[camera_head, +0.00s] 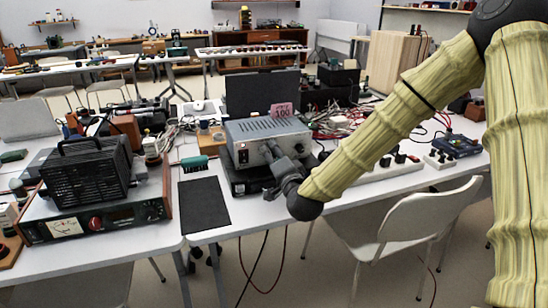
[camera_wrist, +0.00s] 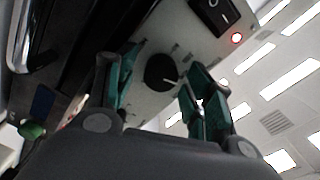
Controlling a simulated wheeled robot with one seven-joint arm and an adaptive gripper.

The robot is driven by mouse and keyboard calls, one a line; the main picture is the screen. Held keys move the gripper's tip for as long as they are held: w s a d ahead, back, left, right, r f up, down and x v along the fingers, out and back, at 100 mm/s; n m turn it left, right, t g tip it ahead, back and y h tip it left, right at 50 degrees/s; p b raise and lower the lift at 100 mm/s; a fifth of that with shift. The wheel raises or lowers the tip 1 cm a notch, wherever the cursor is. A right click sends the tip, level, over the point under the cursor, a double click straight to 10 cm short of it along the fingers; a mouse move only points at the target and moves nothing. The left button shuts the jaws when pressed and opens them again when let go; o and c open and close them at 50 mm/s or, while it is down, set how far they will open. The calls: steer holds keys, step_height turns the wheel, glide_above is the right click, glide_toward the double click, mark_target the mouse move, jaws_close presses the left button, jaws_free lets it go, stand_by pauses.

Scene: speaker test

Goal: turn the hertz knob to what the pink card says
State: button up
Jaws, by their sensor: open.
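The grey metal box (camera_head: 268,132) stands on the table, and the pink card (camera_head: 282,110) at its top reads 100 under a smaller line I cannot make out. My gripper (camera_head: 270,153) is at the box's front panel and hides part of it. In the wrist view, a round black knob (camera_wrist: 160,72) with a white pointer line sits on the pale panel. The pointer aims right and slightly down in that picture. My open gripper (camera_wrist: 158,62) has one green finger on each side of the knob, with gaps visible. The scale and knob label are not readable.
The panel also has a black rocker switch (camera_wrist: 213,14) and a lit red lamp (camera_wrist: 236,38). A black caged device (camera_head: 85,172) stands farther left; cables clutter the right.

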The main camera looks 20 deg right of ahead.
steer(key=c, duration=1)
steer(key=shift+n, duration=0.4)
steer(key=n+p, duration=0.1)
steer(key=n, duration=0.2)
steer(key=shift+n+p, duration=0.3)
steer(key=shift+n, duration=1.7)
steer(key=o, duration=1)
